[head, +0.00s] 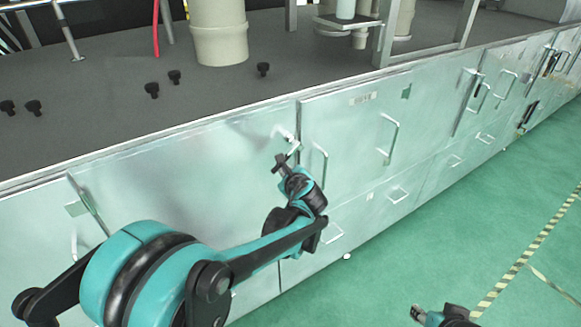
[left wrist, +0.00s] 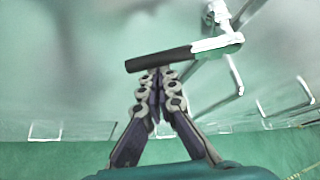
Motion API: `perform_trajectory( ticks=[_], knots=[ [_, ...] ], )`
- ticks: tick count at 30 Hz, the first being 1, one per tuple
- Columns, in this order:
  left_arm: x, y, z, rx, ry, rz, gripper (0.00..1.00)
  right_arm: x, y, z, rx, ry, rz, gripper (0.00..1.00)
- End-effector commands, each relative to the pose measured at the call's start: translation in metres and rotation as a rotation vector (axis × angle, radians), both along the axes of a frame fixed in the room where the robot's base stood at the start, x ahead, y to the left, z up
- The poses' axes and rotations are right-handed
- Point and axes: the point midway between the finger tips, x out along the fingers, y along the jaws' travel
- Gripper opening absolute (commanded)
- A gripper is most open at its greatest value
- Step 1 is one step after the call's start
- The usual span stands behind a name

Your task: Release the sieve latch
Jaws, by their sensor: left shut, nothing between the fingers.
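The sieve latch (head: 292,151) is a small lever with a white metal arm and a black grip, mounted on the pale green cabinet front (head: 235,148). In the left wrist view the black grip (left wrist: 158,61) runs across the picture, tilted slightly, with its white arm (left wrist: 215,46) to the right. My left gripper (head: 284,172) is shut and empty. Its fingertips (left wrist: 156,73) meet right at the black grip's lower edge; I cannot tell whether they touch it. My right gripper (head: 418,312) shows only partly at the bottom, over the floor, its fingers too small to judge.
Bar handles (head: 389,139) stick out from neighbouring doors and drawers. An open flap (head: 88,204) stands out at the left. Several black knobs (head: 263,69) and a beige cylinder (head: 219,40) stand on the dark top. The green floor (head: 420,255) in front is clear, with striped tape (head: 500,285).

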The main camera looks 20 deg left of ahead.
Motion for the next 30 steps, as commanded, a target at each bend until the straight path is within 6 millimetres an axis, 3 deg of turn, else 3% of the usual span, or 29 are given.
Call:
perform_trajectory(
  ticks=[6, 18, 30],
  knots=[
    [-0.007, 0.005, 0.017, 0.125, 0.159, -0.001, 0.0, 0.0, 0.0, 0.017, 0.0, 0.0, 0.0, 0.4],
    [-0.013, 0.011, 0.038, 0.311, 0.396, -0.001, 0.0, 0.0, 0.0, 0.031, 0.0, 0.0, 0.0, 0.4],
    [-0.015, 0.012, 0.046, 0.307, 0.392, -0.001, 0.0, 0.0, 0.0, 0.036, 0.0, 0.0, 0.0, 0.4]
  ],
)
